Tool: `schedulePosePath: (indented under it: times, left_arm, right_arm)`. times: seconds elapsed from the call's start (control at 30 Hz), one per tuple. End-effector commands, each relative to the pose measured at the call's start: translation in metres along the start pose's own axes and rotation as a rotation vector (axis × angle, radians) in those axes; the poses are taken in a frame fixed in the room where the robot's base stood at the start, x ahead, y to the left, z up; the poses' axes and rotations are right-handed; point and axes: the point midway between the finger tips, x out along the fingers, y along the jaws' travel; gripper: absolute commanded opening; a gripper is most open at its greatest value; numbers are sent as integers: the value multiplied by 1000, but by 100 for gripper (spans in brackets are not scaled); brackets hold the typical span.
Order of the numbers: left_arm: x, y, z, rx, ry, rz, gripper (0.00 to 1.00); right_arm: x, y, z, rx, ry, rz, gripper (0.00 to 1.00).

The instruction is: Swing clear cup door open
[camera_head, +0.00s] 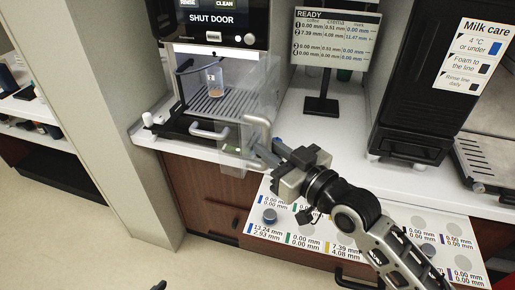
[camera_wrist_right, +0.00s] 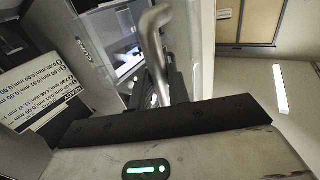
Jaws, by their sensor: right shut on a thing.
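The clear cup door (camera_head: 262,98) is a see-through panel at the right front of the coffee machine (camera_head: 213,22). It stands out at an angle from the cup bay, at least partly open. My right gripper (camera_head: 262,152) is at its lower front edge, shut on the door's handle. In the right wrist view the bent metal handle (camera_wrist_right: 154,55) rises from between my jaws; their grip itself is hidden. A small clear cup (camera_head: 215,80) with brown contents stands in the bay. Only a small dark tip, probably of my left gripper (camera_head: 158,286), shows at the bottom edge.
A drip grate (camera_head: 212,108) lies under the cup, with a pale curved handle (camera_head: 208,130) in front. A READY display (camera_head: 333,38) and a black machine (camera_head: 424,75) stand to the right. A marked board (camera_head: 290,213) with round pieces lies below my right arm.

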Motion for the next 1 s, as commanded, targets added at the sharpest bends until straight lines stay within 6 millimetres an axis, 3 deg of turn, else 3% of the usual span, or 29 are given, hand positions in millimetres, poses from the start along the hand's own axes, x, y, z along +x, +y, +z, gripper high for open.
schedulePosePath:
  times: [0.7,0.73,0.8,1.0]
  left_arm:
    - [4,-2,-4,2,12,-2,100]
    - [4,-2,-4,2,12,-2,100]
    - [4,-2,-4,2,12,-2,100]
    - [3,-2,-4,2,11,-2,100]
  right_arm:
    - [-9,13,-3,-2,9,1,0]
    - [-9,12,-3,0,9,1,24]
    - [-9,12,-3,1,8,0,43]
    - [-9,12,-2,1,5,0,44]
